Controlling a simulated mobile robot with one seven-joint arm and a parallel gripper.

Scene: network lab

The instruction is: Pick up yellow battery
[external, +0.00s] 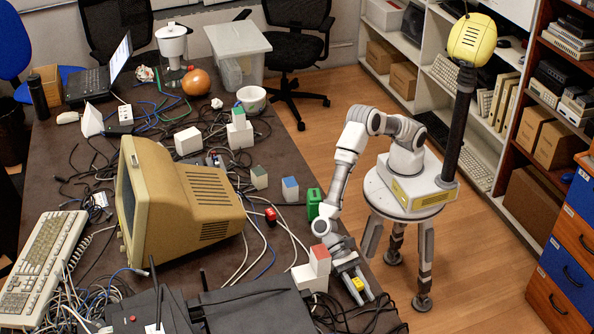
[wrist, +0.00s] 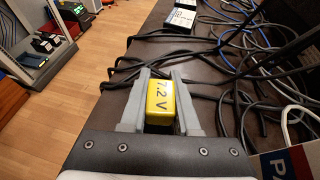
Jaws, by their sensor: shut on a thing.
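The yellow battery (wrist: 160,102) is a small block marked "7.2 V" in the wrist view. My gripper (wrist: 160,88) is shut on it, with one grey finger on each side. In the external view the battery (external: 357,283) shows as a small yellow spot between the fingers of my gripper (external: 358,288), near the right edge of the dark table, by its front corner. I cannot tell whether the battery touches the table or is held just above it.
Black cables (wrist: 190,80) lie on the table around the gripper. A white box with a red block (external: 320,260) stands just left of my gripper. Floor is open to the right.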

